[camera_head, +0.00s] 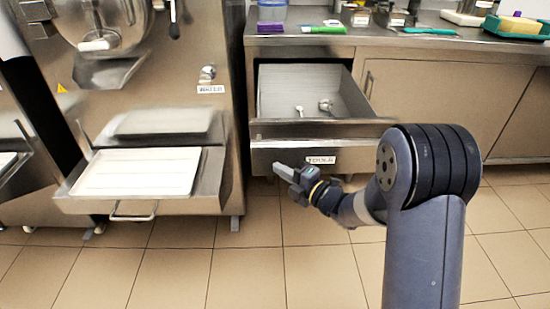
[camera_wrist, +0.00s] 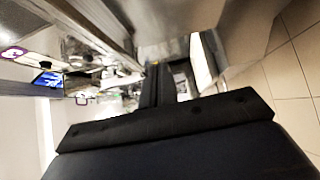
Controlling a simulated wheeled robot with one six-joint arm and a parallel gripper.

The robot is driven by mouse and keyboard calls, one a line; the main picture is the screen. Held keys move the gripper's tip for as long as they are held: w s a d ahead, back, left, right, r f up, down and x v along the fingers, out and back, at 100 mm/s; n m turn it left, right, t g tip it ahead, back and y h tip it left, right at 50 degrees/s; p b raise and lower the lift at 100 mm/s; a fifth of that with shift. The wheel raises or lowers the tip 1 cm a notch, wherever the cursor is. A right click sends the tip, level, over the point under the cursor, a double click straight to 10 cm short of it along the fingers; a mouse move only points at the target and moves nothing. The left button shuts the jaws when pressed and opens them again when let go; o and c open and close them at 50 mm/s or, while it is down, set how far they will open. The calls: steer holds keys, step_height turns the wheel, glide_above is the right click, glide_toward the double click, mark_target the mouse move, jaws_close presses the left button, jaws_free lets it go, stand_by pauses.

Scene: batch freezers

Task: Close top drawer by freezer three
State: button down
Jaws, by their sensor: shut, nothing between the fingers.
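The top drawer (camera_head: 320,129) under the steel counter is pulled open in the head view, with its inside showing. Two small metal utensils (camera_head: 325,105) lie in it. My gripper (camera_head: 284,172) is shut and empty, pointing left, low in front of the cabinet and just below the open drawer's front. I cannot tell whether it touches anything. In the wrist view its dark fingers (camera_wrist: 157,86) are close together. The freezer (camera_head: 180,60) beside the drawer stands to its left. A round sign (camera_wrist: 12,53) in the wrist view seems to read 3.
A lower drawer (camera_head: 290,162) with a label is shut behind my gripper. A white tray (camera_head: 138,172) sits on a shelf jutting from the freezer. Tools and containers line the counter (camera_head: 390,40). The tiled floor (camera_head: 245,265) in front is clear.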

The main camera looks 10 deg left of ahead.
mark_target(265, 151)
steer(key=shift+w+a+b, duration=0.1)
steer(key=shift+w+a, duration=0.45)
steer(key=shift+w, duration=0.3)
steer(key=shift+w+a+b, duration=0.1)
steer(key=shift+w+a, duration=0.5)
steer(key=shift+w, duration=0.25)
steer(key=shift+w+a+b, duration=0.1)
steer(key=shift+w+a, duration=0.45)
steer(key=shift+w, duration=0.3)
steer(key=shift+w, duration=0.1)
